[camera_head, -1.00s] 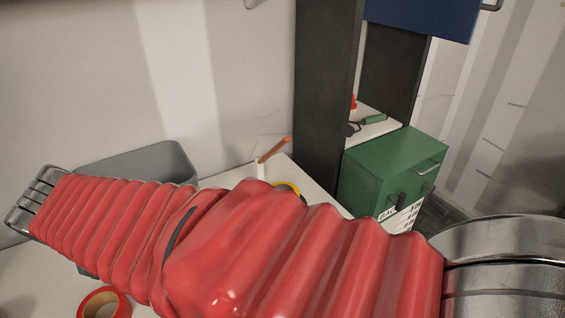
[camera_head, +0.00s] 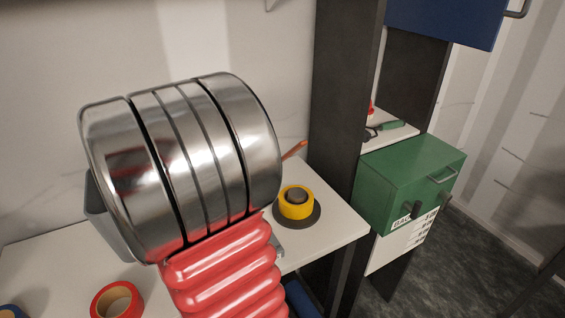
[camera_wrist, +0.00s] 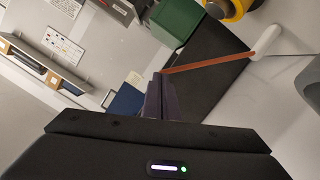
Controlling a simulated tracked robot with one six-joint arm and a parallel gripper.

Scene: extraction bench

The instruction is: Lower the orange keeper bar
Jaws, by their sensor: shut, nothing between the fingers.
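The orange keeper bar (camera_head: 295,149) shows in the head view as a short piece slanting up to the right, beside the dark upright; its lower end is hidden behind my arm. In the wrist view the orange bar (camera_wrist: 205,65) runs from a white post (camera_wrist: 266,42) leftward to my fingertips. My gripper (camera_wrist: 161,84) is shut and empty, its dark fingers close to the bar's free end; I cannot tell whether they touch. My gripper is hidden behind my arm in the head view.
A yellow roll (camera_head: 296,203) sits on a dark disc on the white bench (camera_head: 335,235). A red tape roll (camera_head: 117,301) lies at the front left. A grey bin (camera_head: 97,212) is partly hidden. The dark upright (camera_head: 343,100) and green cabinet (camera_head: 408,180) stand right.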

